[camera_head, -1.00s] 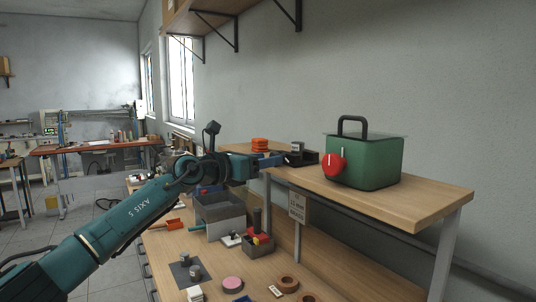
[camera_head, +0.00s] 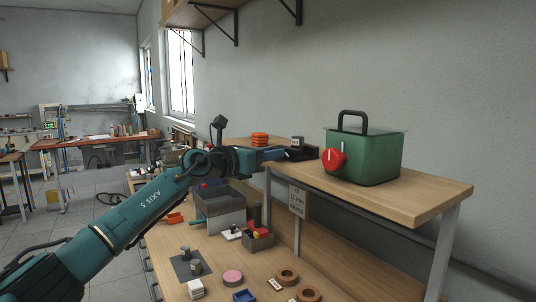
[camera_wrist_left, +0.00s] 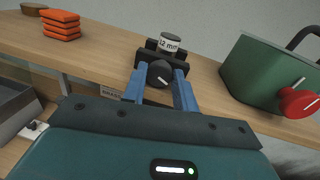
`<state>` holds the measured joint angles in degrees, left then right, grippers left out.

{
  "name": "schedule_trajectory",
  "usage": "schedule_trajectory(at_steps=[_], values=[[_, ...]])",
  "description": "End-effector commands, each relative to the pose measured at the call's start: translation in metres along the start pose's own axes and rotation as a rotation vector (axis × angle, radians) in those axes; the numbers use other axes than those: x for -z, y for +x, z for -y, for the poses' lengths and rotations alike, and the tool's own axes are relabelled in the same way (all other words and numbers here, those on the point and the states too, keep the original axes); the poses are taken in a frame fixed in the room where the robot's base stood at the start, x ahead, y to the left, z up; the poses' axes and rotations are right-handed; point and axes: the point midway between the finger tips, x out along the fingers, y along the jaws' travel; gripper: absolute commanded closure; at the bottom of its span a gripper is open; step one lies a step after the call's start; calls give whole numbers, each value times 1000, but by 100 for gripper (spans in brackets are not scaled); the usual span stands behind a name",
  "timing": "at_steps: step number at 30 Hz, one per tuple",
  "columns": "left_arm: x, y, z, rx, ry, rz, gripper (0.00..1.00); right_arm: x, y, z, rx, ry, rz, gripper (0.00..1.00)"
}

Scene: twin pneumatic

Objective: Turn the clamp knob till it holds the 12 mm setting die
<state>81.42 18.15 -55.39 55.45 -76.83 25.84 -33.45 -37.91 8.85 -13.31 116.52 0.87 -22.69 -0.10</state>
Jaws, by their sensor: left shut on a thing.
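The black clamp (camera_head: 304,154) stands on the raised wooden shelf, and also shows in the left wrist view (camera_wrist_left: 149,56). The setting die (camera_wrist_left: 169,42), a short grey cylinder with a white band reading "12 m", stands upright in it; whether the jaws press on it I cannot tell. The dark round clamp knob (camera_wrist_left: 160,74), with a white line, faces my left gripper (camera_wrist_left: 160,82). The gripper's blue fingers are shut on the knob from both sides. In the head view my left gripper (camera_head: 276,154) reaches in from the left. My right gripper is out of view.
A green case (camera_head: 365,160) with a red knob (camera_head: 333,160) stands right of the clamp. An orange stack (camera_head: 259,139) lies to its left. Below, the bench holds a grey bin (camera_head: 222,216), rings and small parts. A label plate (camera_head: 298,202) hangs below the shelf edge.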

Motion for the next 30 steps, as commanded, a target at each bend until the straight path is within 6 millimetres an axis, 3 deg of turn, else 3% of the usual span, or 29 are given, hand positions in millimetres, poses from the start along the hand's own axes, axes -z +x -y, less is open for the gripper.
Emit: schedule_trajectory(at_steps=[5, 11, 18, 28, 29, 30], values=[[2, 0, 0, 0, 9, 1, 94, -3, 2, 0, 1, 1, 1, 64], [8, 0, 0, 2, 173, 27, 94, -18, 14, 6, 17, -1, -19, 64], [4, 0, 0, 4, 353, 49, 94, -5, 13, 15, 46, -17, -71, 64], [2, 0, 0, 4, 370, 50, 94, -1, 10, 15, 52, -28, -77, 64], [2, 0, 0, 4, 370, 50, 70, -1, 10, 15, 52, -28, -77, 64], [2, 0, 0, 4, 370, 50, 67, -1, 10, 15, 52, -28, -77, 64]])
